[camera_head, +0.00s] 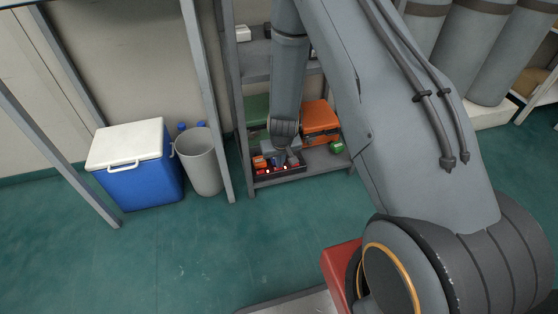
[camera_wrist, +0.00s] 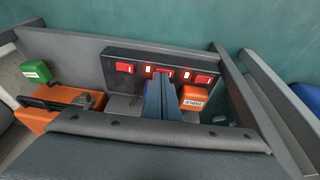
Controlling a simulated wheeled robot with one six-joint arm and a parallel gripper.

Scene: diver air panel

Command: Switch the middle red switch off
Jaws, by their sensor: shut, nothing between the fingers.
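A dark panel (camera_wrist: 190,63) with a row of three red switches sits low on a grey shelf. In the wrist view the middle red switch (camera_wrist: 167,73) is partly hidden by my fingers. One red switch (camera_wrist: 125,67) shows to its left and another (camera_wrist: 204,79) to its right. My gripper (camera_wrist: 159,80) is shut and empty, its fingertips at or just in front of the middle switch; I cannot tell whether they touch. In the head view my gripper (camera_head: 286,160) is low at the panel (camera_head: 285,174), where the switches are too small to read.
A small orange box (camera_wrist: 193,97) stands beside my fingers. An orange case (camera_head: 320,117) and a green object (camera_head: 337,147) are on the shelf. Shelf posts (camera_head: 242,130) flank the panel. A grey bin (camera_head: 200,163) and a blue cooler (camera_head: 140,180) stand left; the floor in front is clear.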

